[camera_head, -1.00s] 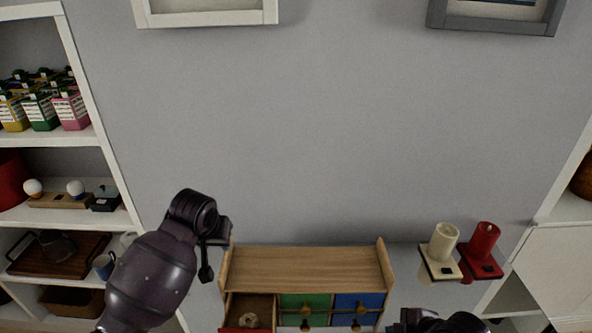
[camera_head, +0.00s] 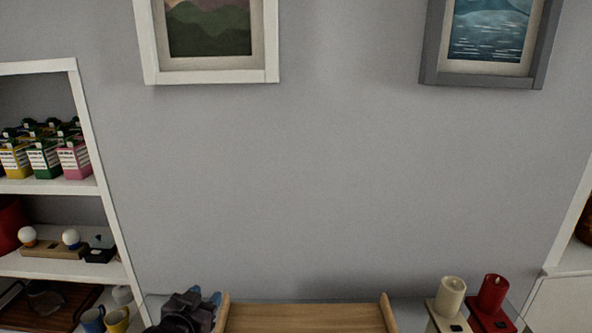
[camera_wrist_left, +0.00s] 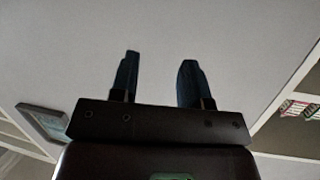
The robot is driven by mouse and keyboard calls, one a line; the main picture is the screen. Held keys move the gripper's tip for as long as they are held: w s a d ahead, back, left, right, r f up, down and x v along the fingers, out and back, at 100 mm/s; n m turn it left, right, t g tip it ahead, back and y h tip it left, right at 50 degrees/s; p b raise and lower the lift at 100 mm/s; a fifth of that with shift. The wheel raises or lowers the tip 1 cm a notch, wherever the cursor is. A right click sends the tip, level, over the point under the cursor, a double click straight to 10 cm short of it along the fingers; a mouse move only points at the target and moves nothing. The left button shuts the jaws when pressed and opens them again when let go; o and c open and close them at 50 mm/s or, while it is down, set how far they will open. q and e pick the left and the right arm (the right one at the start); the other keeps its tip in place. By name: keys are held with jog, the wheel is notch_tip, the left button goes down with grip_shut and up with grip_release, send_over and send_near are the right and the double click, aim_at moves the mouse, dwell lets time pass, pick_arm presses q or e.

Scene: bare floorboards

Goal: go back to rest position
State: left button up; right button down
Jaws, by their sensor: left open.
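My left gripper (camera_head: 192,306) shows at the bottom of the head view, beside the left end of the wooden cabinet top (camera_head: 305,317). In the left wrist view its two dark fingers (camera_wrist_left: 159,62) stand apart with nothing between them, against a plain pale surface. My right gripper is in neither view now. The cabinet's drawers are below the picture edge.
A white shelf unit (camera_head: 107,215) with cartons (camera_head: 42,158) and mugs (camera_head: 116,319) stands at the left. A cream candle (camera_head: 452,296) and a red candle (camera_head: 493,293) are right of the cabinet. Two framed pictures hang above. The middle wall is bare.

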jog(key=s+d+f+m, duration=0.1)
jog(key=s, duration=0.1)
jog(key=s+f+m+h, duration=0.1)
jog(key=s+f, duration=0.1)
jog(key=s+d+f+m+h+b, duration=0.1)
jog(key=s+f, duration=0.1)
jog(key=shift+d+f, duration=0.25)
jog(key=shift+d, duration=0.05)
pick_arm(q)
jog(key=s+a+f+n+g+y, duration=0.1)
jog(key=s+a+f, duration=0.3)
jog(key=s+f, duration=0.6)
jog(key=s+a+f+n+g+y, duration=0.1)
jog(key=s+a+f+g+y, duration=0.1)
jog(key=s+f, duration=0.7)
jog(key=s+a, duration=0.1)
jog(key=s, duration=0.6)
jog(key=shift+a+f+n+b, duration=0.3)
jog(key=shift+a+f+b, duration=0.05)
jog(key=shift+a+b, duration=0.05)
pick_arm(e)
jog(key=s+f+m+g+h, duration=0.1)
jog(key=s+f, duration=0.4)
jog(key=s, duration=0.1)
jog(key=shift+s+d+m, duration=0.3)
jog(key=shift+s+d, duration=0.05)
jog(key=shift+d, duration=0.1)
